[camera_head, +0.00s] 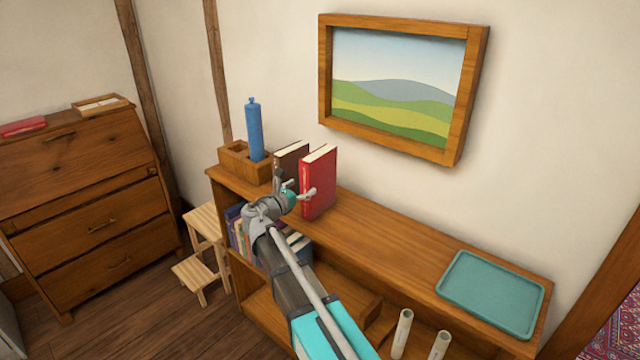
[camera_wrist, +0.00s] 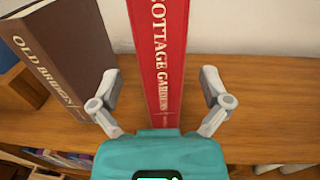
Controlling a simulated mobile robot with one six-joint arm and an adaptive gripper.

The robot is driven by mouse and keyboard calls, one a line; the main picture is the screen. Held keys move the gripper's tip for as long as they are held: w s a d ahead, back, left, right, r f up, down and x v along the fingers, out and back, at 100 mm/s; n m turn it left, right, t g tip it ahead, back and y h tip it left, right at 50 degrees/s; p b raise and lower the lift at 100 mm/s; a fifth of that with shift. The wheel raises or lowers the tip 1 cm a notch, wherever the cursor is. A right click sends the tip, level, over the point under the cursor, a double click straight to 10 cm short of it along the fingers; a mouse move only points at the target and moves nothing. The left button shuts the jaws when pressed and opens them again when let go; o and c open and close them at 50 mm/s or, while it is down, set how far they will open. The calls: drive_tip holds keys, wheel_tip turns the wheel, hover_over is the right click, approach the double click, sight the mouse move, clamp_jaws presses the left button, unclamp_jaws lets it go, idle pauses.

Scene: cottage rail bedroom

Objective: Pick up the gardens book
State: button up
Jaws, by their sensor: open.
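The gardens book is a red book (camera_head: 318,182) standing upright on top of the wooden shelf unit. In the wrist view its red spine (camera_wrist: 162,62) reads "Cottage Gardens". My gripper (camera_head: 300,191) is at the book's spine; in the wrist view the gripper (camera_wrist: 160,95) is open. One finger is on each side of the spine, with gaps visible between the fingers and the book. The lower end of the spine is hidden behind my gripper's body.
A brown book titled "Old Bridges" (camera_wrist: 62,60) stands close on the left, near my left finger. A wooden box (camera_head: 236,160) and blue bottle-like object (camera_head: 254,130) stand further left. A teal tray (camera_head: 491,293) lies at the right end. The shelf top (camera_head: 390,235) between is clear.

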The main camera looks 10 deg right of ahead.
sight(319, 182)
drive_tip(key=shift+f+x, duration=0.15)
drive_tip(key=shift+x, duration=1.1)
drive_tip(key=shift+f+x, duration=0.1)
drive_tip(key=shift+x, duration=1.1)
drive_tip(key=shift+s, duration=0.1)
drive_tip(key=shift+c, duration=0.2)
clamp_jaws()
drive_tip(key=shift+r, duration=0.2)
